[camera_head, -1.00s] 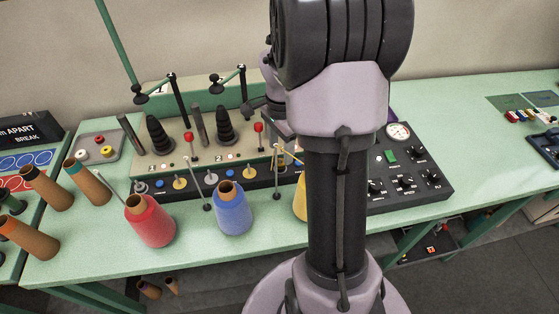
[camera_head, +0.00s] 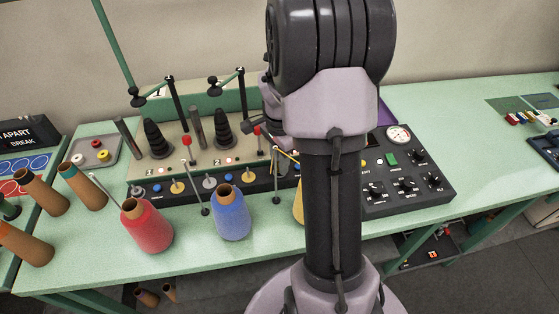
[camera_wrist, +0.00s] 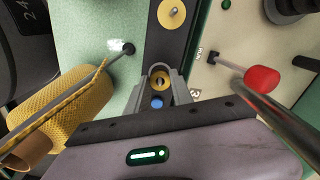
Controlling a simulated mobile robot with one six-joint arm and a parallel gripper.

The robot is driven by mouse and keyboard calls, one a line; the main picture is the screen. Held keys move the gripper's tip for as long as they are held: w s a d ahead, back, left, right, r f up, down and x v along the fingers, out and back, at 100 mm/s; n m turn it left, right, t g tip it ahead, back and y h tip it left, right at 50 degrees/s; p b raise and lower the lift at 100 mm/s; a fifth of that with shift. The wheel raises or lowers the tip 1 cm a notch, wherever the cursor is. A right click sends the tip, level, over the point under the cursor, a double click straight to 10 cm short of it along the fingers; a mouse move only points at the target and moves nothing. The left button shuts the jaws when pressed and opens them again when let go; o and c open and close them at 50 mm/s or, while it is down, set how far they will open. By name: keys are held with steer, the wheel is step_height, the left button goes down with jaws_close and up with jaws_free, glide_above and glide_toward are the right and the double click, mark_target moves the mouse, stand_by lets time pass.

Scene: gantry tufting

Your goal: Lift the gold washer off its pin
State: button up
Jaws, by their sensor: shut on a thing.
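In the wrist view my gripper (camera_wrist: 161,78) is shut on a gold washer (camera_wrist: 160,86), low over the dark strip of the tufting machine. The washer sits between the two fingertips. I cannot tell whether it is still around its pin or just above it. A blue button (camera_wrist: 157,103) shows just below it, between the fingers. A second gold washer (camera_wrist: 172,12) lies on the same strip at the top of the wrist view. In the head view my arm hides the gripper and the held washer; another gold washer (camera_head: 177,187) shows on the strip at the left.
A red-knobbed lever (camera_wrist: 262,79) stands close right of the gripper, and a yellow yarn cone (camera_wrist: 62,112) stands at its left. Red (camera_head: 146,226) and blue (camera_head: 230,216) cones stand in front of the machine. A control box with a gauge (camera_head: 398,135) is at the right.

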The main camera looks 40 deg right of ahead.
jaws_close()
steer(key=shift+r+p, duration=2.85)
steer(key=shift+r, duration=0.9)
